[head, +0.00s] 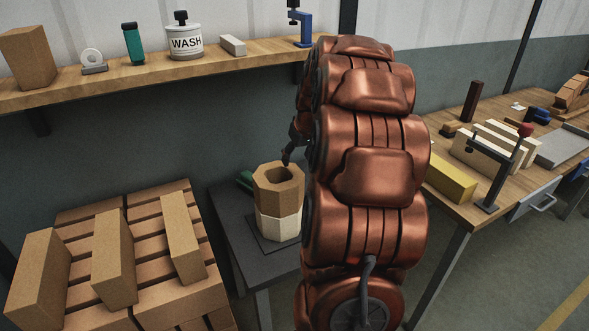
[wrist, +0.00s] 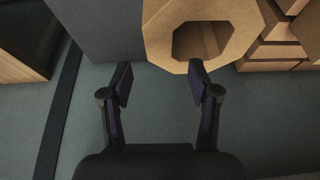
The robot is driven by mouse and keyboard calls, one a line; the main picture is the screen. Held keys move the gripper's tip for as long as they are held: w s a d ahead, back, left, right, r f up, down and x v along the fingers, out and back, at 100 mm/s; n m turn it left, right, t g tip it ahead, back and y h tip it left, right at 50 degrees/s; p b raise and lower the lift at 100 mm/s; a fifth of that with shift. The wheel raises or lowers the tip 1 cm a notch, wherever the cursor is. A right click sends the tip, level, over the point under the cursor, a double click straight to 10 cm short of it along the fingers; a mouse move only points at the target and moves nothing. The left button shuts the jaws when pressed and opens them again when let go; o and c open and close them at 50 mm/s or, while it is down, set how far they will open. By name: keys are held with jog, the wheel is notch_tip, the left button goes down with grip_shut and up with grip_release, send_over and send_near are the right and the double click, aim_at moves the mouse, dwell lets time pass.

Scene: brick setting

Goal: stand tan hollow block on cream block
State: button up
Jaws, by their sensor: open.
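The tan hollow block (head: 290,190) is an octagonal ring with an open hole on top. It stands upright on the cream block (head: 280,228), which has a similar faceted outline and sits on a small dark table (head: 230,220). My gripper (head: 289,150) shows only partly in the head view, just above the hollow block, with my arm hiding the rest. In the wrist view my gripper (wrist: 160,78) is open with nothing between its fingers. The hollow block (wrist: 157,35) lies beyond the fingertips, its edge near the right one. The cream block is hidden there.
A pallet (head: 165,285) with several tan bricks stands left of the dark table. A shelf (head: 125,72) above holds a WASH pot (head: 187,43) and other items. A workbench (head: 480,212) with blocks and a clamp stands to the right.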

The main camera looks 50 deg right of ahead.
jog(key=shift+b+v, duration=0.4)
jog(key=shift+v, duration=2.3)
jog(key=s+a+f+n+g+y, duration=0.1)
jog(key=s+a+f, duration=0.15)
jog(key=a, duration=0.95)
jog(key=s+a+f+n+g+y, duration=0.1)
jog(key=s+a+g, duration=0.15)
jog(key=a, duration=0.95)
jog(key=s+a+f+n+g, duration=0.1)
jog(key=s+a+f, duration=0.2)
jog(key=s+a, duration=0.3)
jog(key=s+a+f+g, duration=0.1)
jog(key=s+a+f, duration=0.2)
jog(key=s, duration=1.1)
jog(key=a, duration=0.3)
jog(key=shift+s+f+n+g+h, duration=0.2)
jog(key=shift+s+n+g+h, duration=0.1)
jog(key=shift+s+n+g, duration=0.1)
notch_tip(320, 180, up, 5)
jog(key=p, duration=0.4)
jog(key=shift+f, duration=0.25)
